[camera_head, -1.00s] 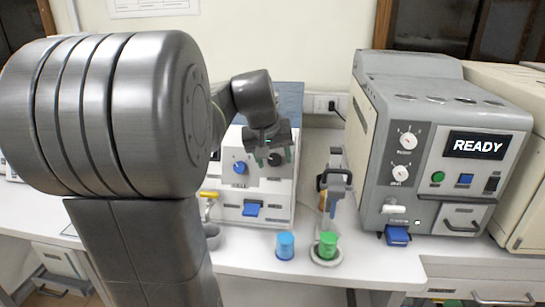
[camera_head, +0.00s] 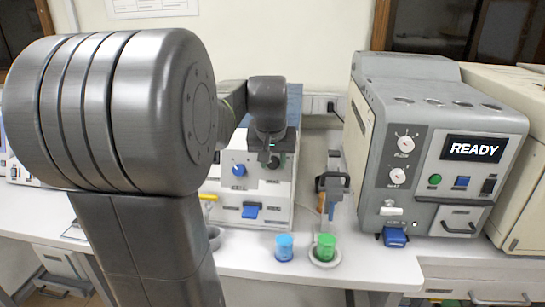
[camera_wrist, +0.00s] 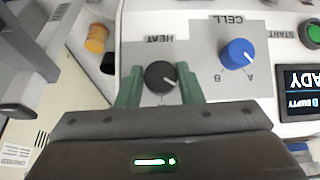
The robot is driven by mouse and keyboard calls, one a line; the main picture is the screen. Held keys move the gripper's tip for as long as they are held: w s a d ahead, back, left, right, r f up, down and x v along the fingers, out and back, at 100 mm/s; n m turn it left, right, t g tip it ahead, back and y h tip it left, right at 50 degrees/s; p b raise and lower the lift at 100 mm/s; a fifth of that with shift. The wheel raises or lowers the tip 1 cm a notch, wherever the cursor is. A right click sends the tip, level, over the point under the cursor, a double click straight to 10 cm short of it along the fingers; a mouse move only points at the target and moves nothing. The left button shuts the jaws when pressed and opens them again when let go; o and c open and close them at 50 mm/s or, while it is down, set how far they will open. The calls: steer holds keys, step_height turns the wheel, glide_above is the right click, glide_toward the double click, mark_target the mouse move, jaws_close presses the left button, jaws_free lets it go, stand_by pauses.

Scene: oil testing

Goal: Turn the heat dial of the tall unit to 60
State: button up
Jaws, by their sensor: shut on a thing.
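The black heat dial (camera_wrist: 161,77) is on the front panel of the white unit (camera_head: 230,195). In the wrist view the panel is upside down, with the word HEAT beside the dial. My gripper (camera_wrist: 161,88) has one green finger on each side of the dial and is shut on it. The dial's pale pointer line faces right and slightly down in that view. Its scale numbers cannot be read. In the head view my gripper (camera_head: 273,152) is in front of the white unit and mostly covers the dial.
The blue cell dial (camera_wrist: 237,53) is close beside the heat dial. A grey unit (camera_head: 440,150) with two white dials and a READY screen stands to the right. A blue cup (camera_head: 285,247) and a green cup (camera_head: 326,247) stand near the bench front.

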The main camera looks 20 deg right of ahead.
steer(key=m+y, duration=0.1)
steer(key=m+t+y, duration=0.2)
steer(key=shift+s+d+p, duration=0.15)
steer(key=shift+d+p, duration=0.1)
steer(key=shift+p, duration=0.15)
steer(key=m+t, duration=0.1)
steer(key=m+t+y+b, duration=0.1)
steer(key=m, duration=0.1)
steer(key=shift+s+f+t, duration=0.1)
steer(key=shift+f+t, duration=0.1)
steer(key=shift+t, duration=0.1)
steer(key=shift+m+t+y+b, duration=0.4)
steer(key=shift+m+y+b, duration=0.1)
steer(key=shift+m+b, duration=0.1)
steer(key=o, duration=1)
steer(key=shift+c, duration=0.2)
steer(key=v, duration=1.4)
steer(key=shift+f+b, duration=0.2)
steer(key=shift+b, duration=0.2)
